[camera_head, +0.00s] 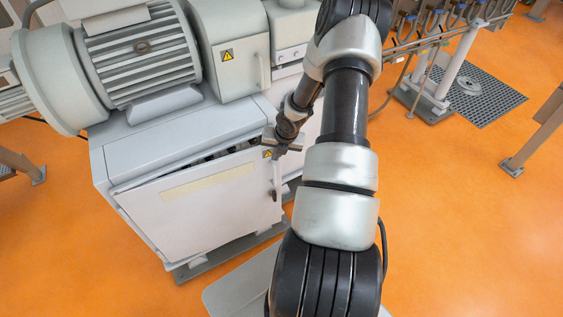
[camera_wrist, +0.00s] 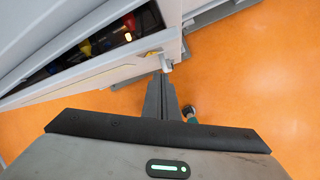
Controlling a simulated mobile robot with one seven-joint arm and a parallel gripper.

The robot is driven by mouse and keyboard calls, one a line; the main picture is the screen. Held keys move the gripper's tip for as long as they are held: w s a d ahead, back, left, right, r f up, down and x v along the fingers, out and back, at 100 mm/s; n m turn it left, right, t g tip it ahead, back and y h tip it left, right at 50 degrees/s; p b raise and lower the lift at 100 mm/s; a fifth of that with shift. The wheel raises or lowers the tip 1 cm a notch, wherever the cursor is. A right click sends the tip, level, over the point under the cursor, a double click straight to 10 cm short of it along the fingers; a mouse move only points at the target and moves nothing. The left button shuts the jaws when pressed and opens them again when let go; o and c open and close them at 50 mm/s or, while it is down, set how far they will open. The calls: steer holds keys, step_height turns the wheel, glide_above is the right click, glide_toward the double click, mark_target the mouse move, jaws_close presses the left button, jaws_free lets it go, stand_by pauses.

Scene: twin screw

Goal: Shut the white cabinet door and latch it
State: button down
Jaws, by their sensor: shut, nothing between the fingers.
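The white cabinet door (camera_head: 205,210) is on the front of the cabinet under the motor. It stands slightly ajar, with a dark gap along its top edge. The wrist view also shows the door's top edge (camera_wrist: 85,80), and coloured parts inside the gap. A latch handle (camera_head: 276,185) hangs at the door's right side, below a small yellow warning label. My gripper (camera_head: 282,142) is at the door's upper right corner, near the handle. In the wrist view my gripper (camera_wrist: 164,84) is shut and empty, its tips close to the corner. Whether it touches the door is unclear.
The cabinet body (camera_head: 170,140) carries a large ribbed motor (camera_head: 140,55). A pipe rack on a stand (camera_head: 435,90) and a dark floor grate (camera_head: 475,95) are at the upper right. The orange floor (camera_head: 450,230) is clear to the right.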

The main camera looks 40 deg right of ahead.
steer(key=s+a+f+m+t+y+b, duration=0.1)
steer(key=s+a+f+m+t+b, duration=0.15)
steer(key=f+b, duration=0.35)
steer(key=s+a+f+m+t+y+b, duration=0.15)
steer(key=f+t+b, duration=0.25)
steer(key=f, duration=0.4)
steer(key=s+d+r+m+t+h+b, duration=0.2)
steer(key=s+d+m+t+h+b, duration=0.4)
steer(key=s+m+b, duration=0.25)
steer(key=w+d+t+b, duration=0.1)
steer(key=w+b, duration=0.1)
steer(key=w, duration=1.2)
steer(key=shift+d+r+b, duration=0.2)
steer(key=shift+d+b, duration=0.05)
steer(key=shift+b, duration=0.05)
steer(key=shift+w, duration=0.15)
